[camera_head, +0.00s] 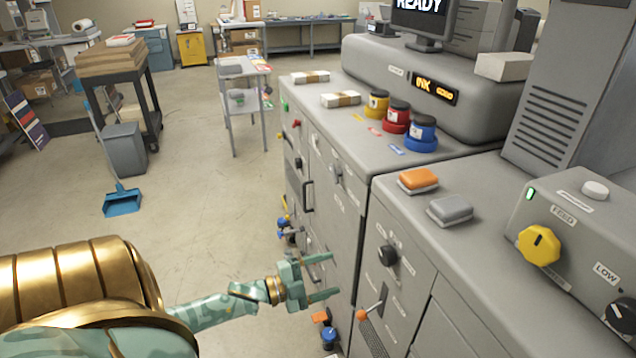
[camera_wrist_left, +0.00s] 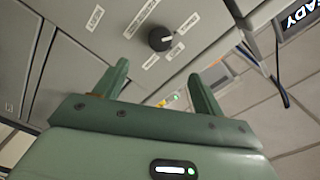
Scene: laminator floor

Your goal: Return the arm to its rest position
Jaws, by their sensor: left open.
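My left gripper (camera_head: 322,277) is green and open, with nothing between its fingers. In the head view it is in front of the grey machine's front panel, beside a black handle and left of a black knob (camera_head: 388,256). In the left wrist view the two fingers (camera_wrist_left: 160,85) stand apart, facing a grey panel with a black knob (camera_wrist_left: 161,38) and white labels. I cannot tell whether a fingertip touches the panel. My left arm comes in from the lower left. My right gripper is not in view.
The grey machine (camera_head: 455,190) fills the right side. An orange-tipped lever (camera_head: 372,310) and low valves (camera_head: 328,334) stick out near my gripper. Ink jars (camera_head: 396,116) stand on top. A blue dustpan (camera_head: 122,201) and grey bin (camera_head: 124,149) are on the floor, which is otherwise mostly clear at left.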

